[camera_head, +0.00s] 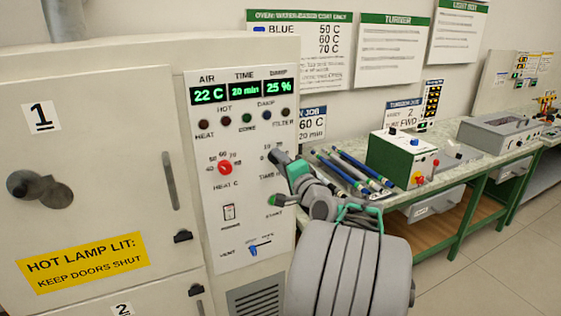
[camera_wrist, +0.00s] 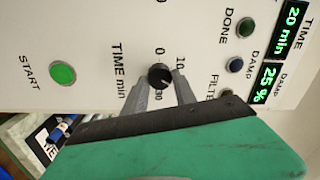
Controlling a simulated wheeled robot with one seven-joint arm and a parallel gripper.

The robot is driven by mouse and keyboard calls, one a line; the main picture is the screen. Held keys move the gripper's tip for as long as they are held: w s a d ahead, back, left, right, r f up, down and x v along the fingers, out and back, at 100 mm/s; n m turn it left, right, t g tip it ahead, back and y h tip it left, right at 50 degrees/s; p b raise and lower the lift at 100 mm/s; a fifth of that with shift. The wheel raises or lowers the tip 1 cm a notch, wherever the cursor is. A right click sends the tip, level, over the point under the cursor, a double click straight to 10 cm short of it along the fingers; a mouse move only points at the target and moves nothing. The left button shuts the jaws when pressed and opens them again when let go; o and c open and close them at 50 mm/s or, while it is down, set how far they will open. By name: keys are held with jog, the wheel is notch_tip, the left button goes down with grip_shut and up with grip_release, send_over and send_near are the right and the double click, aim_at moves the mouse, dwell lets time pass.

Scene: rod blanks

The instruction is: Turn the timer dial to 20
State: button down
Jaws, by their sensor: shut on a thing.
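The timer dial (camera_wrist: 160,75) is a small dark round knob on the white control panel, with "TIME min" printed beside it. My gripper (camera_wrist: 162,84) has one finger on each side of the dial and is shut on it. The labels 0, 10 and 30 show around the dial; the 20 label is not readable behind a finger. The pale mark on the dial is too small to read surely. In the head view, my gripper (camera_head: 275,156) covers the dial. The TIME display (camera_head: 245,89) reads 20 min, also in the wrist view (camera_wrist: 291,29).
A red HEAT C knob (camera_head: 225,168), a blue VENT switch (camera_head: 253,250) and a green START button (camera_wrist: 62,73) share the panel. To the right, a bench holds several blue-ended rods (camera_head: 352,172) and a green box (camera_head: 403,157).

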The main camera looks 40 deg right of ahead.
jog(key=c, duration=1)
grip_release()
jog(key=b+v, duration=0.1)
jog(key=v, duration=0.7)
